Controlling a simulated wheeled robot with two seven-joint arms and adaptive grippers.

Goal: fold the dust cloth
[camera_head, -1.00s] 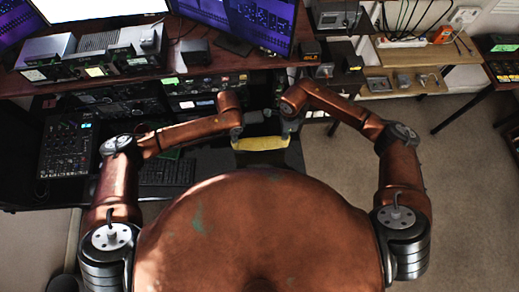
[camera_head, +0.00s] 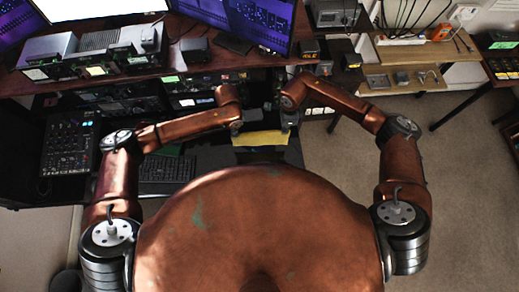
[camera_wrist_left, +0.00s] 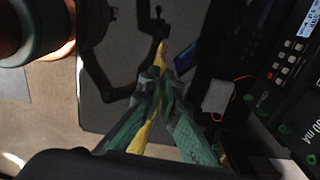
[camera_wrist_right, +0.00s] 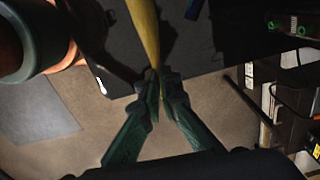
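The yellow dust cloth (camera_head: 260,140) is stretched between my two grippers above the dark desk surface in the head view. In the left wrist view the cloth (camera_wrist_left: 140,136) runs between the fingers of my left gripper (camera_wrist_left: 158,82), which is shut on it. In the right wrist view the cloth (camera_wrist_right: 146,30) is a narrow yellow strip seen nearly edge-on. Its near end lies between the fingertips of my right gripper (camera_wrist_right: 161,84), which is shut on it. The cloth's underside and any fold in it are hidden.
A keyboard (camera_head: 166,170) and a mixer panel (camera_head: 68,148) lie to the left. Rack equipment (camera_head: 205,90) stands under the shelf behind the cloth. In the left wrist view a pale grey block (camera_wrist_left: 217,97) and a blue object (camera_wrist_left: 186,58) lie near the gripper.

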